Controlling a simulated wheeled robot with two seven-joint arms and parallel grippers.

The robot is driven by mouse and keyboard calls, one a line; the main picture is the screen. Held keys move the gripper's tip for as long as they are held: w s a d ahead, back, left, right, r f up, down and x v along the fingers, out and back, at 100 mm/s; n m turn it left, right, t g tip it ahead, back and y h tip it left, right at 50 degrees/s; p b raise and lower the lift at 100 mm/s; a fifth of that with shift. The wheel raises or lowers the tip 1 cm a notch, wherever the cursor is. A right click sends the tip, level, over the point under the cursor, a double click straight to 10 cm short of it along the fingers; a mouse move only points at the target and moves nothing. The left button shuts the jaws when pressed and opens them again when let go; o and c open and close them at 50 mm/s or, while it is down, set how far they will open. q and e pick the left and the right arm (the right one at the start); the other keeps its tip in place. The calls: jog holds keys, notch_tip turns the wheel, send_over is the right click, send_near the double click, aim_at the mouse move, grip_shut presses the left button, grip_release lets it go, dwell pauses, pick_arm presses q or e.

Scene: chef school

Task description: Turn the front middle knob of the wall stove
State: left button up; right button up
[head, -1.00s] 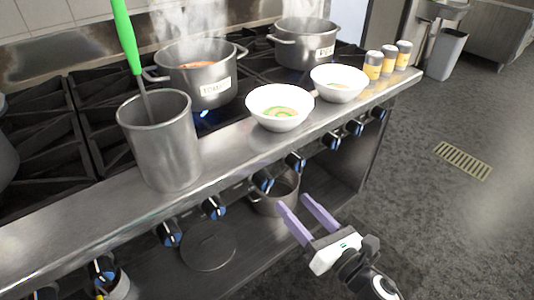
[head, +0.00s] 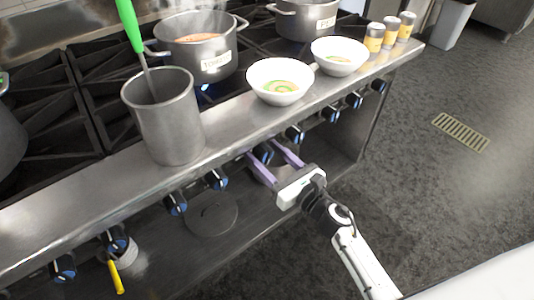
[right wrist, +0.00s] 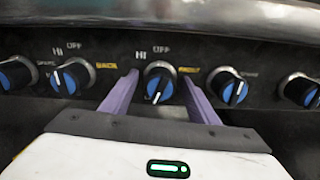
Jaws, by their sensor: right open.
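The wall stove (head: 105,196) has a row of blue and black knobs along its front panel. My right gripper (head: 263,156) is open, with its purple fingers pointing at one knob (head: 264,152) near the middle of the row. In the right wrist view, this knob (right wrist: 159,84) sits between the two finger tips (right wrist: 160,88), one on each side. I cannot tell whether the fingers touch it. Its white pointer line is aimed downward, and "HI" and "OFF" are printed above. My left gripper does not show in any view.
Neighbouring knobs (right wrist: 72,78) and (right wrist: 229,86) flank the fingers closely. A metal cylinder (head: 168,120) and two white bowls (head: 281,83) (head: 339,57) stand on the stove's front ledge. Pots, one steaming (head: 196,48), are on the burners.

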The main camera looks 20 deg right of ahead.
jog(key=c, duration=1.1)
jog(key=shift+o, duration=0.2)
